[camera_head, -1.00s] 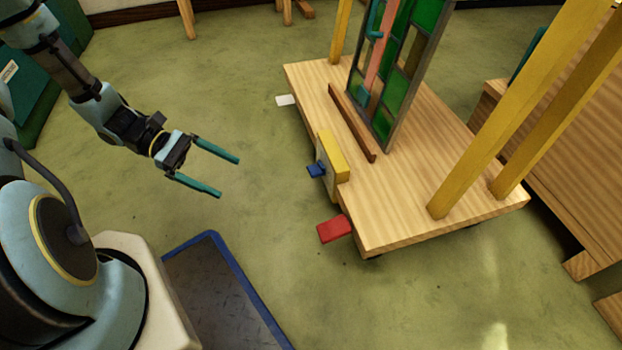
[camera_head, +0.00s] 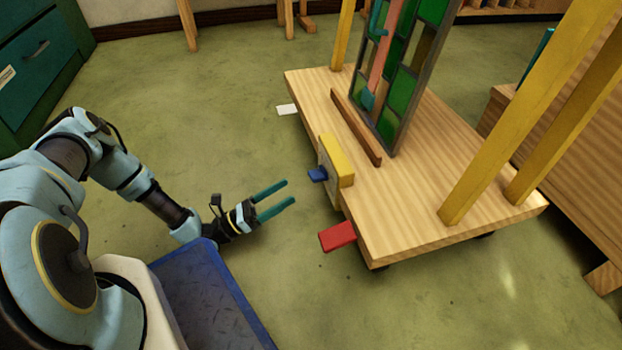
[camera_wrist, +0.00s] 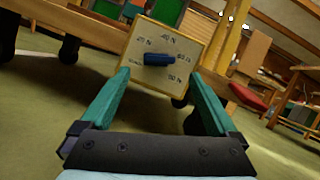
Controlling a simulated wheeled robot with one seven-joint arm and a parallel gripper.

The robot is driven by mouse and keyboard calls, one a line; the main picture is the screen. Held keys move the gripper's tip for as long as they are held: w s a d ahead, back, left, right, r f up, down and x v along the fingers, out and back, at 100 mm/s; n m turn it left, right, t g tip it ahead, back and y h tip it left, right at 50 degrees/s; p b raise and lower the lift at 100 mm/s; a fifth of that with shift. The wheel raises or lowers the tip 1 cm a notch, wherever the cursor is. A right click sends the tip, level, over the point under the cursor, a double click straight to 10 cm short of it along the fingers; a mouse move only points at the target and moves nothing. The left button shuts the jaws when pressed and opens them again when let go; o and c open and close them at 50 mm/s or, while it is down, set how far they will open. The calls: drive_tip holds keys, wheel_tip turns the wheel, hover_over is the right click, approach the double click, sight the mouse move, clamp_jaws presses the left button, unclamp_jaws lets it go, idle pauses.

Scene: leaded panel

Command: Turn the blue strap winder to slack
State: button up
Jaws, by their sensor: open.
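The blue strap winder (camera_head: 318,174) is a small blue knob on the face of a yellow-edged box (camera_head: 338,160) at the near side of a wooden cart. In the wrist view the winder (camera_wrist: 159,59) lies roughly level across a pale dial plate (camera_wrist: 183,42) with printed force marks around it. A word at the dial's left is too small to read surely. My gripper (camera_head: 287,193) is open and empty, its teal fingers pointing at the winder from the left, with a gap between. In the wrist view the fingers (camera_wrist: 163,82) stand either side of and short of the dial.
The wooden cart (camera_head: 440,190) carries a leaded glass panel (camera_head: 402,80), a brown rail (camera_head: 356,125) and yellow posts (camera_head: 530,110). A red pedal-like block (camera_head: 338,236) juts out below the box, and a white one (camera_head: 287,109) farther back. Open green floor lies left of the cart.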

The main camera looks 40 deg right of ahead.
sight(312, 176)
drive_tip(key=b+x, duration=0.2)
drive_tip(key=x, duration=0.6)
drive_tip(key=shift+s+d+r+b, duration=0.1)
drive_tip(key=shift+d+r+b, duration=0.05)
drive_tip(key=shift+d+b, duration=0.25)
drive_tip(key=shift+c, duration=0.2)
drive_tip(key=shift+s, duration=0.1)
drive_tip(key=c, duration=1.2)
drive_tip(key=shift+a+r+n+t+p, duration=0.1)
drive_tip(key=shift+r+n+t+p, duration=0.25)
drive_tip(key=shift+n+p, duration=0.5)
drive_tip(key=shift+s+n+t+p, duration=0.1)
drive_tip(key=shift+n+t+p, duration=0.2)
drive_tip(key=shift+p, duration=0.3)
drive_tip(key=shift+s+f+n+p, duration=0.1)
drive_tip(key=shift+f+n+p, duration=0.3)
drive_tip(key=shift+n, duration=0.35)
